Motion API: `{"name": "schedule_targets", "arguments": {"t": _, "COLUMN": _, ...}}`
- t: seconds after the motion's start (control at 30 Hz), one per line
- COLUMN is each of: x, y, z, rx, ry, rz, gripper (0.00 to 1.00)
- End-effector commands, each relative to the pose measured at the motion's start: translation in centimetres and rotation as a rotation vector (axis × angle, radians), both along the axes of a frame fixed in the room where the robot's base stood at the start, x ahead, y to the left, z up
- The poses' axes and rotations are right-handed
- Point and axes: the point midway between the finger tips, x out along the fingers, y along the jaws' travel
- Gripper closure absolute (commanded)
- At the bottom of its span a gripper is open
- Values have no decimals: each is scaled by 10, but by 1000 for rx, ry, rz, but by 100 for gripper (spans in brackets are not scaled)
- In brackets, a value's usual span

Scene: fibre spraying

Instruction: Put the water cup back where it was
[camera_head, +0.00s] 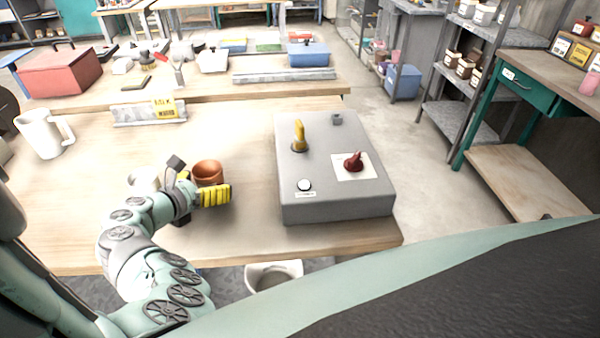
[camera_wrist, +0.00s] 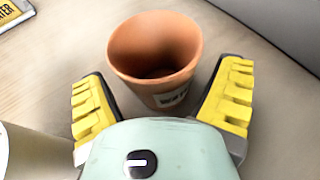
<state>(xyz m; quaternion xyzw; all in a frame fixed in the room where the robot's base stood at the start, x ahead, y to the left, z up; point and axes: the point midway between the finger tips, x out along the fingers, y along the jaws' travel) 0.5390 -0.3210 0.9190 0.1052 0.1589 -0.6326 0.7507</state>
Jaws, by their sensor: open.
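The water cup, an orange-brown clay cup with a small label, stands upright on the wooden table in the head view (camera_head: 208,172), just beyond my gripper. It also shows in the wrist view (camera_wrist: 152,60), where its label is partly cut off by my gripper's body. My gripper (camera_wrist: 165,95) is open, with one yellow-padded finger on each side of the cup's near part. I see a gap on the left side; on the right the finger is close to the cup, and I cannot tell if it touches. In the head view my gripper (camera_head: 200,190) is low at the table.
A grey control box (camera_head: 335,200) with a yellow lever and a red knob stands right of the cup. A white pitcher (camera_head: 42,135) is at the far left. A white container (camera_head: 143,178) stands close left of my gripper. A yellow-labelled holder (camera_head: 148,113) lies behind.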

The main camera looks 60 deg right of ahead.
Motion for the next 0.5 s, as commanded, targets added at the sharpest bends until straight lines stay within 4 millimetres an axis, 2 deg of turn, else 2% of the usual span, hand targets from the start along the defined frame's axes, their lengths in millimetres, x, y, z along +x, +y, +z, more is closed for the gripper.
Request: {"name": "schedule_targets", "arguments": {"t": 0.5, "x": -8, "y": 63, "z": 24, "rx": 1, "ry": -2, "rz": 12, "gripper": 10}}
